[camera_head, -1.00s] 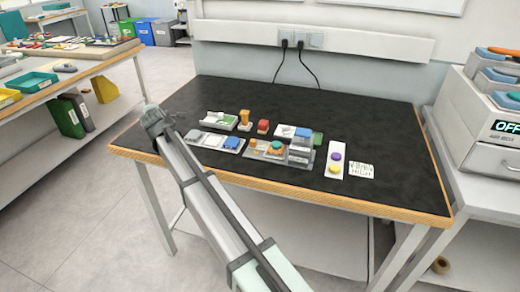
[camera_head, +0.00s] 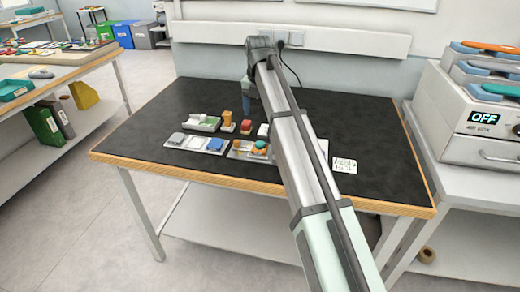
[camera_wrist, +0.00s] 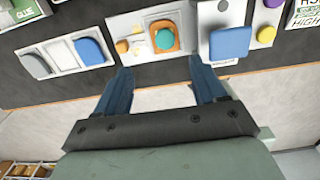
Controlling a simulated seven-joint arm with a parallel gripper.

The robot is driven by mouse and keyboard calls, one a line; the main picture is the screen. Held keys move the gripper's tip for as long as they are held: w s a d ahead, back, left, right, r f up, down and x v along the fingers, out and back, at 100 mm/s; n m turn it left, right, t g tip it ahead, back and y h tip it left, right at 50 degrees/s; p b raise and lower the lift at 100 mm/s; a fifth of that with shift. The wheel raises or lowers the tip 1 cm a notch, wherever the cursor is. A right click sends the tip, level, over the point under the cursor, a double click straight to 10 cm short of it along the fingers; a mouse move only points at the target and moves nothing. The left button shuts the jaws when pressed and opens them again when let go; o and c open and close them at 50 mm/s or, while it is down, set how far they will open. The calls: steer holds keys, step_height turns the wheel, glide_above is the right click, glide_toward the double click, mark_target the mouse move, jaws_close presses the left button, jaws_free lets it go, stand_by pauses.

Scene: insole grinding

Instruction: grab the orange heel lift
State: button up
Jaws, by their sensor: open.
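My gripper (camera_wrist: 160,72) is open and empty; its two blue fingers are spread in the wrist view. In the head view its fingertips (camera_head: 247,108) hang above the back part of the black table mat. An upright orange piece (camera_head: 227,117) stands on a small base left of the gripper. Another orange piece (camera_wrist: 165,36) with a teal disc on it lies in a grey tray (camera_wrist: 115,25), in front of the fingers in the wrist view. I cannot tell for sure which orange piece is the heel lift.
A red block (camera_head: 246,127) stands near the orange piece. A tray with grey and blue pads (camera_wrist: 90,48) lies left, a blue block (camera_wrist: 230,42) right. Purple (camera_wrist: 273,3) and yellow buttons and a card (camera_head: 344,165) lie further right. The mat's left part is clear.

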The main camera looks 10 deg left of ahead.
glide_above(260, 143)
step_height(260, 143, down, 9)
steer(key=shift+r, duration=0.2)
steer(key=shift+s+d+f, duration=0.1)
steer(key=shift+s+f, duration=0.05)
steer(key=shift+f, duration=2.35)
steer(key=shift+c, duration=0.3)
steer(key=c, duration=0.7)
